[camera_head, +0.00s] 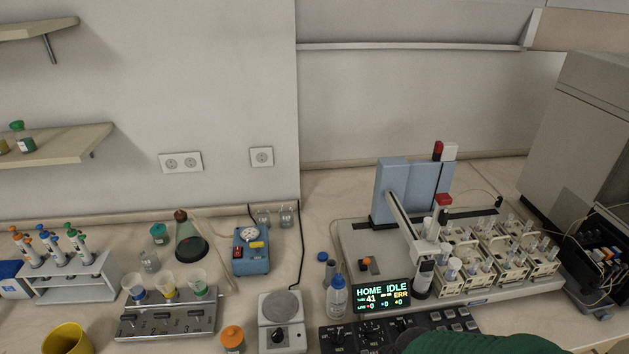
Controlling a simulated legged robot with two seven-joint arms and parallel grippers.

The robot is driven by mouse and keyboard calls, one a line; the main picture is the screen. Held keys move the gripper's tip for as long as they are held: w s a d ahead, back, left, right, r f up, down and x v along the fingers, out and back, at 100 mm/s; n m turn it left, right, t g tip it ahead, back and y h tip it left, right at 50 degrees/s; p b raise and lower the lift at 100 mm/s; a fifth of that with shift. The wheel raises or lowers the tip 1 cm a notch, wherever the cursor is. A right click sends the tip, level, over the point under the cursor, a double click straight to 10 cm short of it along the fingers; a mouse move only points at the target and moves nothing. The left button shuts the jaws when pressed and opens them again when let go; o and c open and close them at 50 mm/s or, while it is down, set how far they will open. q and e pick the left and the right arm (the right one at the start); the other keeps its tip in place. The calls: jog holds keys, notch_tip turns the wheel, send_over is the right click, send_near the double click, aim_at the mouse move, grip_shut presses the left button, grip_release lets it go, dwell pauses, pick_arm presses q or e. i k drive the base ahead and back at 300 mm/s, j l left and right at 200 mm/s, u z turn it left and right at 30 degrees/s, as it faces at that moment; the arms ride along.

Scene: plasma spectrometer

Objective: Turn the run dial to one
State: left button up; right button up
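A black control panel (430,329) lies at the bottom edge of the view, below a display (382,296) that reads "HOME IDLE" and "ERR". Dark dials (370,329) sit on the panel's left part. Their labels are too small to read, so I cannot tell which is the run dial or where it points. A dark green rounded shape (480,343) covers part of the panel's lower right. I cannot tell what it is; it may be part of me. No gripper fingers show in this view.
The autosampler (400,195) with its arm and several vial racks (498,255) stands behind the panel. A clear bottle (337,298) stands just left of the display. A small white device with a black knob (280,318) sits farther left, beside an orange-capped jar (232,339).

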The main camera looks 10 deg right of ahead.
aim_at(404, 325)
jog(key=k+j+z, duration=0.1)
jog(key=z, duration=0.25)
jog(key=k+z, duration=0.6)
jog(key=z, duration=0.15)
